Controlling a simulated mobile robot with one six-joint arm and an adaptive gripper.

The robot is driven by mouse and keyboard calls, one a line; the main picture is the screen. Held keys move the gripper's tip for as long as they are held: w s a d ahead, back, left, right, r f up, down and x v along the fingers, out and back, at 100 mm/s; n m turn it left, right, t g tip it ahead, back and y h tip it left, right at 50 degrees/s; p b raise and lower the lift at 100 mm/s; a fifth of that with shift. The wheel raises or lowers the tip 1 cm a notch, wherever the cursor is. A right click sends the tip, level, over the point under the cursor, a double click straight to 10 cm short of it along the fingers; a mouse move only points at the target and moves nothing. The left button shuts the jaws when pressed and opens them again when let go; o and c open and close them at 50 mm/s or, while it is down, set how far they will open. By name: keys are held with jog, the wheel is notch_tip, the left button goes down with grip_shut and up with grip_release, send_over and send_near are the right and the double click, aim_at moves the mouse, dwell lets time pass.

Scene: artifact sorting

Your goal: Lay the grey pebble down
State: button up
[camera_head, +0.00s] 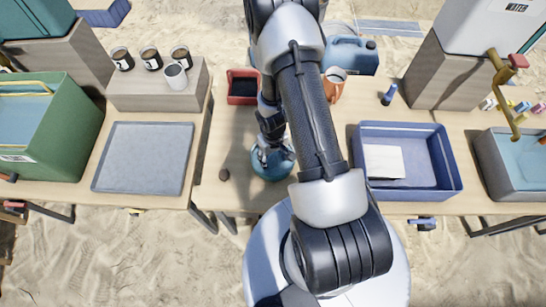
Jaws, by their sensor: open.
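A small dark grey-brown lump (223,174), which looks like a pebble, lies on the wooden table left of my gripper. I cannot tell for sure that it is the grey pebble. My gripper (274,157) points down over a round teal-blue vessel (270,173) near the table's front edge. The gripper is open. No pebble shows between its fingers, and the inside of the vessel is mostly hidden by the gripper. My arm covers the middle of the table.
A blue crate (452,160) with a pale sheet stands to the right. A red tray (242,90), an orange mug (334,84) and a blue can (352,54) stand behind. A flat grey tray (143,160) lies left across a gap. Table between lump and red tray is clear.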

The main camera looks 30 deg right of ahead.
notch_tip(320, 180, up, 12)
jog(key=p, duration=1.2)
notch_tip(320, 180, up, 28)
jog(key=t+h, duration=0.1)
jog(key=t, duration=0.1)
send_over(273, 159)
jog(key=w+a, duration=0.2)
jog(key=a, duration=0.2)
jog(key=s+a+r+t, duration=0.1)
jog(key=s+a+r, duration=0.1)
jog(key=s+r, duration=0.3)
jog(key=s+a+r, duration=0.2)
jog(key=s+r, duration=0.3)
jog(key=s+a+r+n+t+y, duration=0.1)
jog(key=s+a+r, duration=0.1)
jog(key=s+r, duration=0.3)
jog(key=shift+s+a+r+t, duration=0.3)
jog(key=shift+s+a+r, duration=0.1)
jog(key=shift+r, duration=0.05)
notch_tip(273, 159, down, 6)
jog(key=b, duration=0.6)
jog(key=shift+r, duration=0.25)
jog(key=shift+d, duration=0.1)
